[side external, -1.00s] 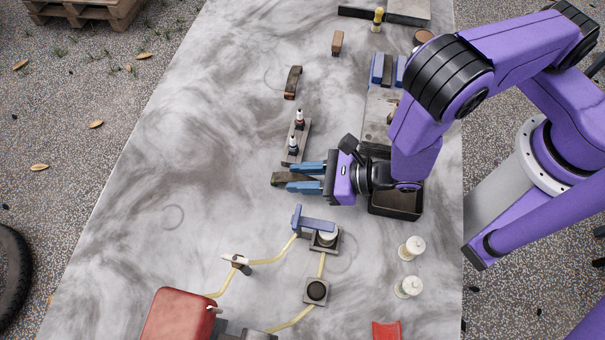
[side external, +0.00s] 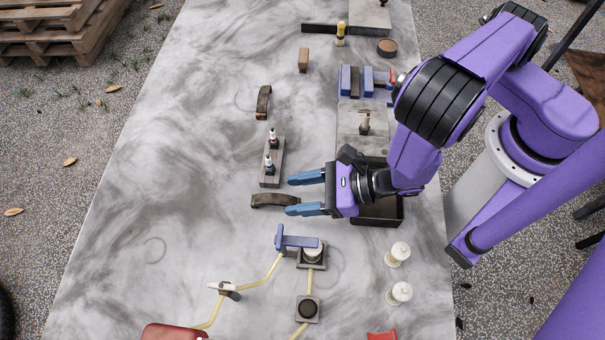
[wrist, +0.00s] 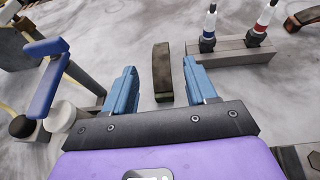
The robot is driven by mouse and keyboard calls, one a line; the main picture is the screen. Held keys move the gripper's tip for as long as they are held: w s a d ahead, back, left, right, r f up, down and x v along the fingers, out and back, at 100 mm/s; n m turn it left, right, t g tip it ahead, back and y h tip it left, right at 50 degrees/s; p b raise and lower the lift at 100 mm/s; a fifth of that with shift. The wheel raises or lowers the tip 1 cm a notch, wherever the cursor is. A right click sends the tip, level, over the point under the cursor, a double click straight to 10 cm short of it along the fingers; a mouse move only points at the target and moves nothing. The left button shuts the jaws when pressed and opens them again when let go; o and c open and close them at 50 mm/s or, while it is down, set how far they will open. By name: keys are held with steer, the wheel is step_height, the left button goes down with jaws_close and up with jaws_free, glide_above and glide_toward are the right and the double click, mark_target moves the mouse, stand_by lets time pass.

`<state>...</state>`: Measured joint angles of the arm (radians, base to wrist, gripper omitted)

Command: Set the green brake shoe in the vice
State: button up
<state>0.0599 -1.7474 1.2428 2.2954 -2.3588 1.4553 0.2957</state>
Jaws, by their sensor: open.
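A curved, dark olive-brown shoe (side external: 274,200), the likeliest green brake shoe though its green is faint, lies on the grey bench. My gripper (side external: 296,195) is open and empty to its right. In the wrist view the shoe (wrist: 162,72) stands between the two blue fingers (wrist: 160,82), mostly beyond the tips, touching neither as far as I can see. The vice (side external: 367,82) has blue jaws and a red part at its right, at the upper right of the bench. A second curved shoe, rusty brown (side external: 263,102), lies farther back.
A blue-handled valve (side external: 298,243) with yellow hose is in front. A dark open tray (side external: 385,213) lies under my wrist. Two white spools (side external: 398,254) stand front right. The left bench is clear.

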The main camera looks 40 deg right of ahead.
step_height(320, 180, up, 7)
steer(key=shift+s+d+r, duration=0.2)
steer(key=shift+s+d, duration=0.1)
steer(key=shift+d, duration=0.05)
